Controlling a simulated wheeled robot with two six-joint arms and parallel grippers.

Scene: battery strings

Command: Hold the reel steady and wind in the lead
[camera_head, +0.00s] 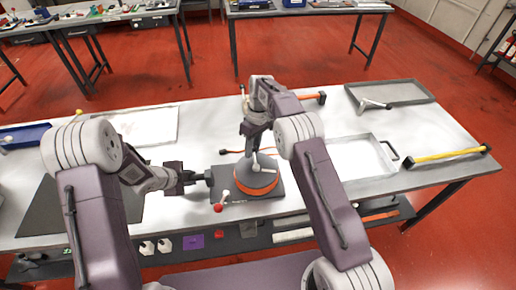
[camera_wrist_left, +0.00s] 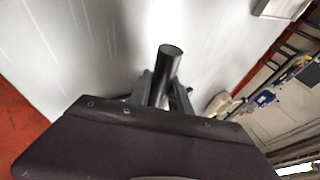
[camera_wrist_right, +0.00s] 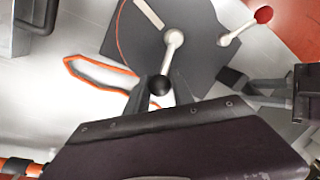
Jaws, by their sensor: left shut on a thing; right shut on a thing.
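The reel (camera_head: 257,182), a dark drum with an orange rim, sits on a dark base plate (camera_head: 236,196) on the table. My left gripper (camera_head: 197,178) is at the reel's left side, shut on a dark cylindrical grip (camera_wrist_left: 168,63). My right gripper (camera_head: 252,153) is above the reel, shut on the crank's black knob (camera_wrist_right: 160,85). The pale crank arm (camera_wrist_right: 173,48) runs from the knob to the reel's hub. A red-knobbed lever (camera_head: 219,206) stands at the plate's front left. The orange lead (camera_wrist_right: 97,72) lies behind the reel, its dark end (camera_head: 223,152) on the left.
A tray with a dark handle (camera_head: 360,157) and a yellow-handled tool (camera_head: 450,155) lie to the right. A grey tray (camera_head: 392,98) stands at the back right. A dark mat (camera_head: 50,212) and a white board (camera_head: 150,124) lie to the left.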

